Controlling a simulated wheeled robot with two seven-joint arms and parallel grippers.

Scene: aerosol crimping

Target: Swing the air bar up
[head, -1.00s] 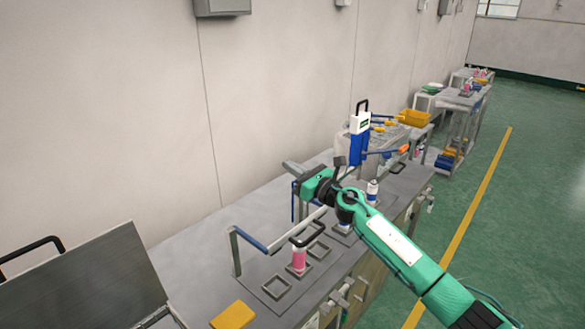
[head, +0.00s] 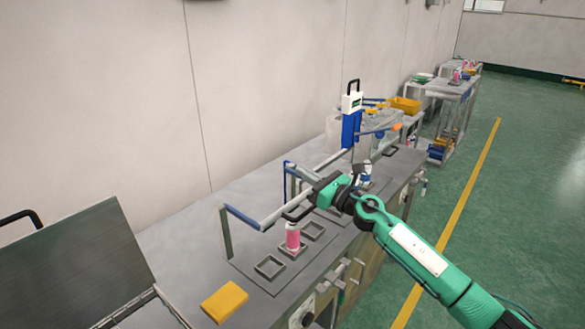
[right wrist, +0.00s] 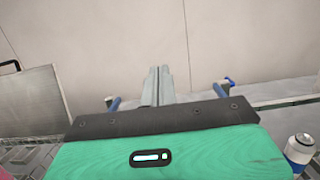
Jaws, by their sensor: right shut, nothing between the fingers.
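The air bar (head: 283,213) is a pale bar on two blue side arms, with a black loop handle, above the bench top. Its near blue arm (head: 243,217) slopes from a grey post toward the bench front. My right gripper (head: 299,171) is shut and empty, reaching over the bar toward the wall; my wrist hides the bar's middle. In the right wrist view my shut fingers (right wrist: 159,86) stand between two blue arm parts (right wrist: 113,104). I cannot tell whether the gripper touches the bar. My left gripper is not in view.
A pink can (head: 292,238) stands in a square holder beneath the bar. A yellow block (head: 224,301) lies at the near bench edge. A blue and white station (head: 351,118) stands farther along. A grey panel (head: 75,270) is at left.

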